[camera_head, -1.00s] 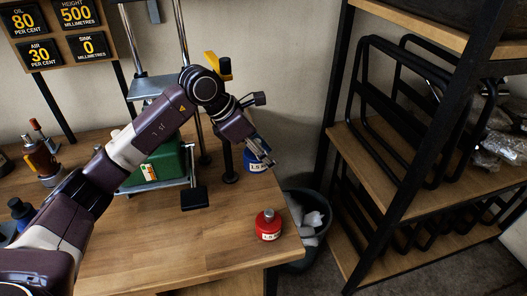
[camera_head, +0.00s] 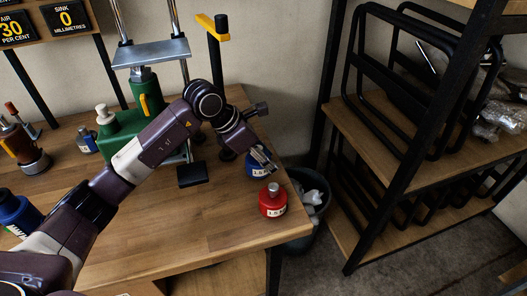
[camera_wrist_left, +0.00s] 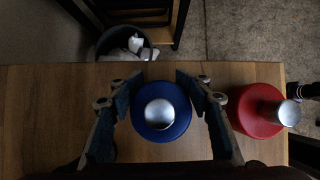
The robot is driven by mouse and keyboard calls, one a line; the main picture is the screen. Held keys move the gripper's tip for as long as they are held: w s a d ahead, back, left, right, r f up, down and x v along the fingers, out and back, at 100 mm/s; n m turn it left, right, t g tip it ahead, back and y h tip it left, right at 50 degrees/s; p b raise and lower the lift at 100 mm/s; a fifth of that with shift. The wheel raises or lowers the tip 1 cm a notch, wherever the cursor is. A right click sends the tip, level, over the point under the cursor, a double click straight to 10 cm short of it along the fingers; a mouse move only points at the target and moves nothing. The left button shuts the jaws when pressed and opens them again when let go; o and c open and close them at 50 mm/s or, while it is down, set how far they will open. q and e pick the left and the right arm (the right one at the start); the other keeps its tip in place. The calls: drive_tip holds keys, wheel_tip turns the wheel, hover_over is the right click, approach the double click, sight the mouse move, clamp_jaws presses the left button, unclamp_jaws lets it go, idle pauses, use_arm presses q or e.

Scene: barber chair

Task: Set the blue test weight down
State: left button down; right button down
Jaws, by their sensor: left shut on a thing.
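The blue test weight (camera_head: 254,168) is a short blue cylinder with a pale label, near the right end of the wooden workbench (camera_head: 215,225). My left gripper (camera_head: 265,160) is shut on it from above and partly hides it in the head view. In the left wrist view, the blue weight (camera_wrist_left: 160,128) with its silver knob sits upright between the two fingers (camera_wrist_left: 160,95). I cannot tell whether its base touches the bench. The red weight (camera_head: 272,203), labelled and silver-knobbed, stands close by, nearer the bench's front. My right gripper is not in view.
A green jack (camera_head: 120,135) in a metal press frame stands left of the gripper. A dark bin (camera_head: 312,195) with white litter is beyond the bench's right edge. A shelf rack (camera_head: 365,165) stands at right. Bare bench lies in front.

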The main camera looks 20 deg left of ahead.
use_arm(q)
drive_tip(key=shift+w+a+f, duration=0.1)
drive_tip(key=shift+w+f, duration=0.1)
drive_tip(key=shift+f, duration=0.1)
drive_tip(key=shift+a, duration=0.1)
drive_tip(key=shift+d, duration=0.2)
drive_tip(key=c, duration=1.4)
unclamp_jaws()
drive_tip(key=shift+s+f, duration=0.15)
drive_tip(key=shift+f, duration=0.05)
drive_tip(key=shift+c, duration=0.2)
drive_tip(key=o, duration=0.4)
drive_tip(key=shift+a, duration=0.1)
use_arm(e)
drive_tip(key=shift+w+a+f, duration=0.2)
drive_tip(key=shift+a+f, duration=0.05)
